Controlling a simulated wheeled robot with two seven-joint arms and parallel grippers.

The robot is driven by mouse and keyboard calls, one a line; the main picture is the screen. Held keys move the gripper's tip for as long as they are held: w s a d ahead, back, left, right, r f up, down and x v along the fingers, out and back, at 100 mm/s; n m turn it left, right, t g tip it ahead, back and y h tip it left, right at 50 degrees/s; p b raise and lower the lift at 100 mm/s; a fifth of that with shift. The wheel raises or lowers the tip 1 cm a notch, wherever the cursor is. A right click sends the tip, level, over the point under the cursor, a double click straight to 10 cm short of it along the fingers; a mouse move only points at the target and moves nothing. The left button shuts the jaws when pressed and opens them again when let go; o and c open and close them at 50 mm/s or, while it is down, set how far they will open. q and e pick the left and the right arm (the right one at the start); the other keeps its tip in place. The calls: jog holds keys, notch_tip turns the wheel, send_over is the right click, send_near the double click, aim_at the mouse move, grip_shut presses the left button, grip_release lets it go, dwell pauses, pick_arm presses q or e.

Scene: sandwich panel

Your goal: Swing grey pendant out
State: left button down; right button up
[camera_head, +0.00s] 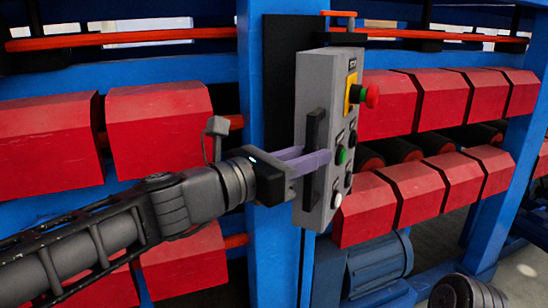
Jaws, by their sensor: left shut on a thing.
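The grey pendant (338,100) is a tall control box in the middle of the head view. Its front carries a red mushroom button on a yellow plate, a green button, a white button and several dark ones. A black bar handle (316,128) runs upright along its left side. My left gripper (312,160) reaches in from the left, its pale purple fingers shut on the handle. The exact finger contact is partly hidden. My right gripper is not in view; a dark rounded part at the bottom right looks like my right arm.
A blue upright post (254,100) stands directly behind the pendant. Red blocks (160,125) line the machine on both sides. An orange rail (120,38) runs across the top. A blue motor (380,262) sits below the pendant at right.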

pick_arm(q)
jog(key=d, duration=0.1)
jog(key=s+d, duration=0.1)
jog(key=shift+s+d, duration=0.1)
jog(key=shift+d, duration=0.2)
jog(key=c, duration=1.4)
grip_release()
jog(key=shift+d, duration=0.15)
jog(key=shift+a, duration=0.2)
